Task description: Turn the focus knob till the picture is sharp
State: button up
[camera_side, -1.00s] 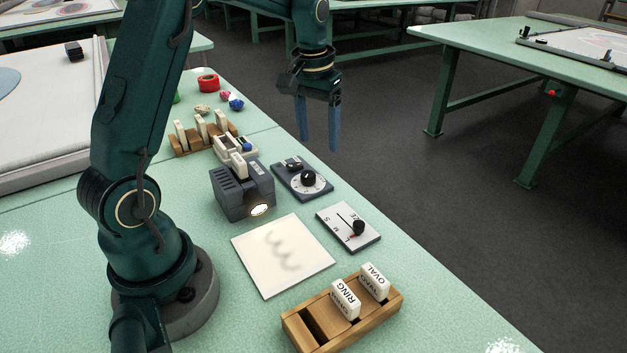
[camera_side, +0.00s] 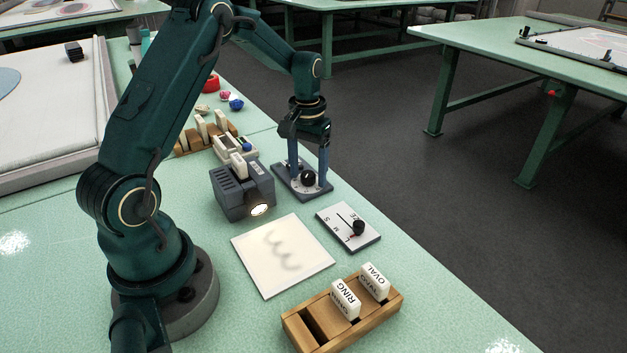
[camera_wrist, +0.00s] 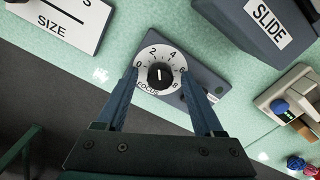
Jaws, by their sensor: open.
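The black focus knob (camera_wrist: 160,76) sits on a white dial marked FOCUS, with numbers around it, on a dark grey box (camera_wrist: 208,80). In the side view the knob (camera_side: 308,178) is between the fingers of my gripper (camera_side: 309,172). My gripper (camera_wrist: 160,82) is open, pointing down, with one blue finger on each side of the knob; I cannot tell if either touches it. The knob's white mark points roughly toward the top of the wrist view, between 2 and 4. The projected picture, a grey squiggle on a white sheet (camera_side: 305,268), looks soft and blurred.
The grey projector (camera_side: 230,198) with its lit lens stands left of the focus box. A white SIZE slider plate (camera_side: 338,232) lies in front of it. A wooden rack (camera_side: 330,330) holds labelled slides nearest the camera.

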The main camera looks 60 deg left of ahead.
aim_at(308, 174)
grip_shut()
jog(key=shift+m, duration=2.2)
grip_release()
jog(key=shift+r, duration=2.6)
